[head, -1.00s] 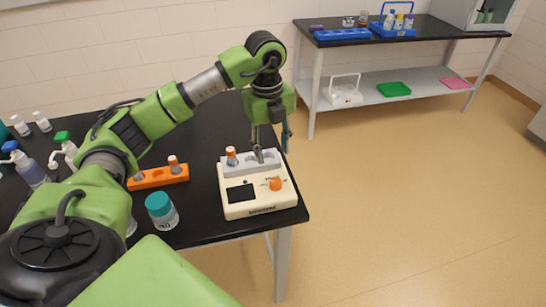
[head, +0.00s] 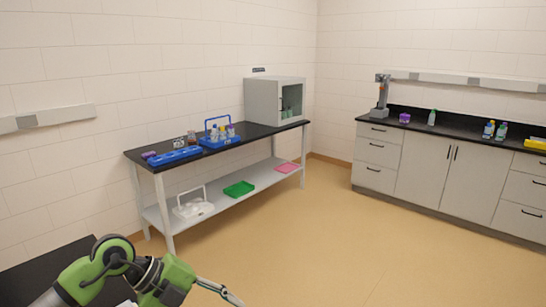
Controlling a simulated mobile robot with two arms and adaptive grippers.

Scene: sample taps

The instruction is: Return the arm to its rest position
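My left arm, green and grey, shows at the bottom left of the head view, over the corner of a black table (head: 35,275). Its gripper (head: 220,291) points right and down, past the table's edge, with a thin grey finger part showing near the bottom edge of the picture. The view does not show clearly whether it is open or shut, and nothing is seen held in it. My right gripper is out of view.
A black-topped bench (head: 258,132) along the wall holds a blue rack (head: 173,155), a blue carrier (head: 220,138) and a grey cabinet (head: 262,100). Its lower shelf has a green tray (head: 239,189). Grey drawers (head: 374,157) stand at the right. The floor (head: 330,240) between is clear.

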